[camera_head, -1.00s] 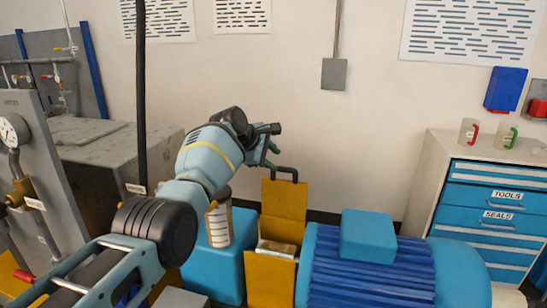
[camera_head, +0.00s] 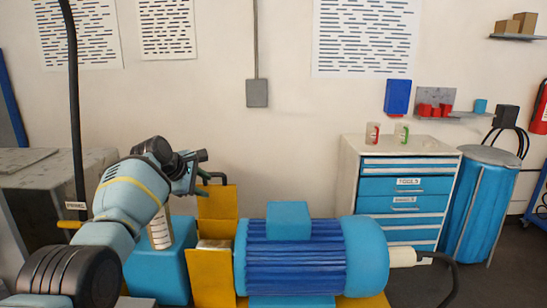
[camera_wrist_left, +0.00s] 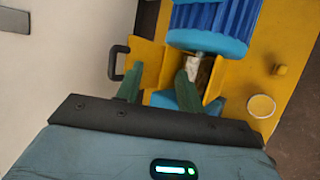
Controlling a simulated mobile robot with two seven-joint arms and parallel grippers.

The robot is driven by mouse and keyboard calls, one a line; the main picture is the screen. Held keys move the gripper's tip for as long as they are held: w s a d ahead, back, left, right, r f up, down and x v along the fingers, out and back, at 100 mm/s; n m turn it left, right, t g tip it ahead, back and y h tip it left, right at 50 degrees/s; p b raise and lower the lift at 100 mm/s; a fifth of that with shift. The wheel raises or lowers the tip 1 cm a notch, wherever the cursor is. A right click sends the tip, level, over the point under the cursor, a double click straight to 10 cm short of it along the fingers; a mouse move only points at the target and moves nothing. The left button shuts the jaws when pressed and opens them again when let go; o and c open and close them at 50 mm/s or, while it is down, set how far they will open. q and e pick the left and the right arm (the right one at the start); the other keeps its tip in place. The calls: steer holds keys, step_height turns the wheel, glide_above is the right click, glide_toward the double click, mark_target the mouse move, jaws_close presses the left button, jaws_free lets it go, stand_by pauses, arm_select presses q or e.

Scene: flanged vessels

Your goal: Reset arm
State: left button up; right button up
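My left gripper (camera_head: 203,182) is raised beside the black handle of the yellow guard (camera_head: 218,202) in the head view. In the left wrist view its two green fingers (camera_wrist_left: 157,88) stand apart with nothing held between them. Beyond them are the open yellow guard (camera_wrist_left: 148,66) with its black handle (camera_wrist_left: 118,62) and a pale metal part (camera_wrist_left: 198,68). The handle lies outside the fingers, to their left. My right gripper is in neither view.
A blue finned motor (camera_head: 290,258) stands right of the guard. A cylinder with pale bands (camera_head: 160,230) stands on a blue block (camera_head: 160,275). A drawer cabinet (camera_head: 402,190) and blue drum (camera_head: 480,205) stand at the right. Open floor (camera_head: 420,280) shows at lower right.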

arm_select(q)
steer(key=s+a+f+m+g+y, duration=0.1)
steer(key=s+f+m, duration=0.1)
steer(key=s+f, duration=0.5)
steer(key=s+a+f+m+y, duration=0.1)
steer(key=s+f+m, duration=0.1)
steer(key=f, duration=0.9)
steer(key=s+a+f+m+g+y, duration=0.1)
steer(key=s+a+f+m, duration=0.1)
steer(key=s+f, duration=0.5)
steer(key=s+f+m+g, duration=0.2)
steer(key=s+f+m, duration=0.3)
steer(key=s+f, duration=0.8)
steer(key=s+r+m+g+y, duration=0.1)
steer(key=s+r+m, duration=0.25)
steer(key=s, duration=1.25)
steer(key=s+r+m+g+y, duration=0.15)
steer(key=s+m, duration=0.25)
steer(key=s, duration=1.1)
steer(key=w+d+f+t+h, duration=0.2)
steer(key=w+d+f+t, duration=0.1)
steer(key=w+f+t, duration=0.3)
step_height(320, 180, down, 4)
steer(key=shift+d+r+t, duration=0.15)
steer(key=shift+r+t, duration=0.05)
steer(key=shift+t, duration=0.85)
